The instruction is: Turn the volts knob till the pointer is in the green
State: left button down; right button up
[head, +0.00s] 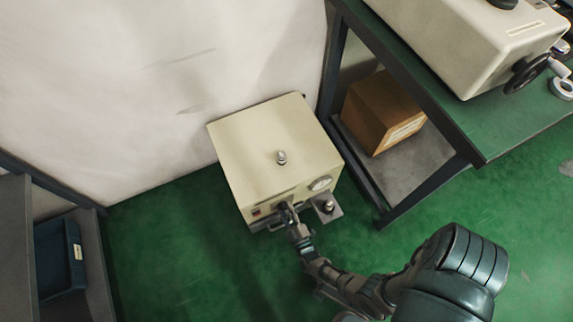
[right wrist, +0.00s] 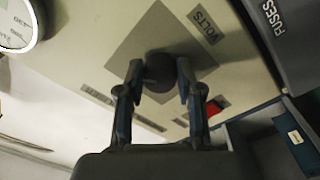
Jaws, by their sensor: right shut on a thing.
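The cream instrument box (head: 265,140) stands on the green floor against the pale wall. In the right wrist view the dark round volts knob (right wrist: 159,70) sits on a grey diamond-shaped plate beside a "VOLTS" label (right wrist: 204,26). My right gripper (right wrist: 158,76) has a finger on each side of the knob and is shut on it. In the head view my right gripper (head: 287,211) is at the box's front, partly hiding it. The round white dial (head: 320,183) is right of it. The dial (right wrist: 18,25) is cut off in the wrist view; its pointer cannot be made out. My left gripper is out of view.
A small metal knob (head: 281,158) stands on the box's top. A grey plate with another knob (head: 327,207) juts out at the front right. A green-topped bench (head: 420,65) with a cardboard box (head: 383,112) beneath is right. A rack with a blue bin (head: 60,258) is left.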

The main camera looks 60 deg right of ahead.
jog(key=shift+w+a+f, duration=0.1)
jog(key=shift+a, duration=0.1)
jog(key=o, duration=1.2)
jog(key=shift+c, duration=0.2)
jog(key=shift+d, duration=0.1)
